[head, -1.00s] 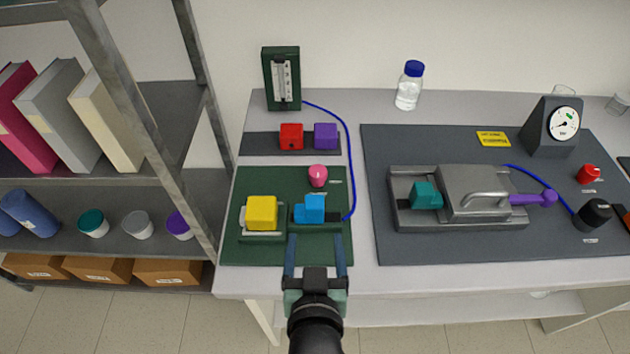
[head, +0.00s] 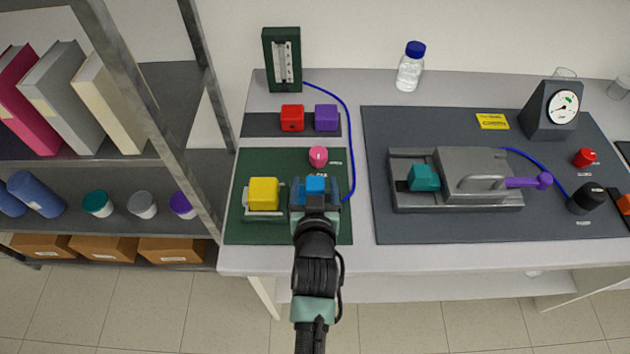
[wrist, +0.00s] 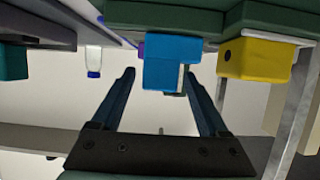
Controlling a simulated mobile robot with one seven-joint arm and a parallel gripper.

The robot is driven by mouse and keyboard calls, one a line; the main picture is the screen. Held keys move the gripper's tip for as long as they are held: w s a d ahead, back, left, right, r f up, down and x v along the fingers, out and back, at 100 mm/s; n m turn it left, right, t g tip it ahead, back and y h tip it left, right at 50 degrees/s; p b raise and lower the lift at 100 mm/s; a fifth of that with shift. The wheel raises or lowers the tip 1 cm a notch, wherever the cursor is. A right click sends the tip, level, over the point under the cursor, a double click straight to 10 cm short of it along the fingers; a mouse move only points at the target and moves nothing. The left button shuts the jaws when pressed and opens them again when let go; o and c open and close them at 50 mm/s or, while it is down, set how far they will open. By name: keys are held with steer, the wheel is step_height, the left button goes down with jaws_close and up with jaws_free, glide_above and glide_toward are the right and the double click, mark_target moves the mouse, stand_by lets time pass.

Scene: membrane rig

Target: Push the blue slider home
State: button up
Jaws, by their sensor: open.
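The blue slider (head: 315,186) sits on the green panel (head: 245,232), right of the yellow block. It also shows in the wrist view (wrist: 172,62), where the picture is upside down. My gripper (head: 315,192) is open, with one finger at each side of the blue slider in the head view. In the wrist view the fingers (wrist: 160,85) stand apart, and the slider shows between and beyond their tips. I cannot tell whether either finger touches it. My gripper hides the slider's front and its track.
A yellow block (head: 263,193) stands close left of my gripper. A pink knob (head: 318,156) is just behind the slider. A blue tube (head: 349,140) runs along the right. Red (head: 292,118) and purple (head: 326,118) blocks sit farther back. A grey clamp rig (head: 480,178) is to the right.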

steer(key=shift+w+f, duration=0.15)
steer(key=shift+w, duration=0.2)
jaws_close()
stand_by(0.3)
stand_by(1.0)
